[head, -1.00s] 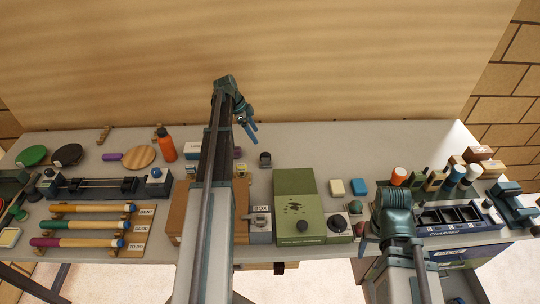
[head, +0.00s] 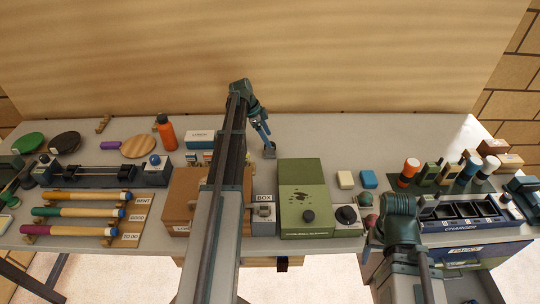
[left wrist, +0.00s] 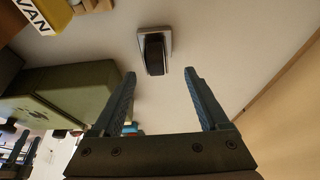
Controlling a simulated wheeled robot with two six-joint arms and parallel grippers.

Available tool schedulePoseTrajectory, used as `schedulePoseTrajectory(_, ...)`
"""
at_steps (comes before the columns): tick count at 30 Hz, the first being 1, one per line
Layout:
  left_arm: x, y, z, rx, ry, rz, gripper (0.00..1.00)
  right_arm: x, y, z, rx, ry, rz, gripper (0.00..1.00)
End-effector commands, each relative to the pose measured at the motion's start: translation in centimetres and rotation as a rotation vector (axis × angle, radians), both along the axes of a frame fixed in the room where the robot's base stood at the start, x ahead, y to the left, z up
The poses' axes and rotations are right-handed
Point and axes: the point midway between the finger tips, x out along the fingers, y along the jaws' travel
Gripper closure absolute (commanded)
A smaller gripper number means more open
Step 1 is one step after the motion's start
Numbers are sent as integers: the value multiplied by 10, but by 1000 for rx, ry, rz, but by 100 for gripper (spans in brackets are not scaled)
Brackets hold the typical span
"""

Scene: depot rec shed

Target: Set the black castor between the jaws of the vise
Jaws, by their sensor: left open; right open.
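The black castor (head: 269,151) stands on the bench behind the green machine. In the left wrist view the castor (left wrist: 154,52) is a dark wheel on a grey plate, ahead of the fingertips and in line with the gap. My left gripper (head: 264,134) is open and empty, just above and behind the castor; its fingers (left wrist: 160,72) show apart in the wrist view. My right gripper (head: 378,226) is low by the charger, its fingers mostly hidden by its wrist. A teal metal block (head: 522,192) at the right edge may be the vise; its jaws are not clear.
The green machine (head: 302,180) and a cardboard box (head: 183,200) stand in front of the castor. A charger (head: 460,215) and several upright cylinders fill the right. An orange bottle (head: 166,132) stands left. The bench strip behind the machine is mostly clear.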

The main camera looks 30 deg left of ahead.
Motion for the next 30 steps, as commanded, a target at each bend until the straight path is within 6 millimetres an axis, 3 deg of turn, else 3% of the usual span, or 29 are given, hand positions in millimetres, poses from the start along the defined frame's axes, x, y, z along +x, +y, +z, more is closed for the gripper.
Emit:
schedulePoseTrajectory(7,-1,-1,-8,0,0,0,22,0,0,-8,0,0,0,31)
schedulePoseTrajectory(18,1,-11,-50,0,0,1,22,0,0,-50,0,0,0,31)
schedulePoseTrajectory(27,3,-13,-50,0,0,1,22,0,0,-50,0,0,0,31)
schedulePoseTrajectory(30,3,-13,-50,0,0,1,40,0,0,-50,0,0,0,31)
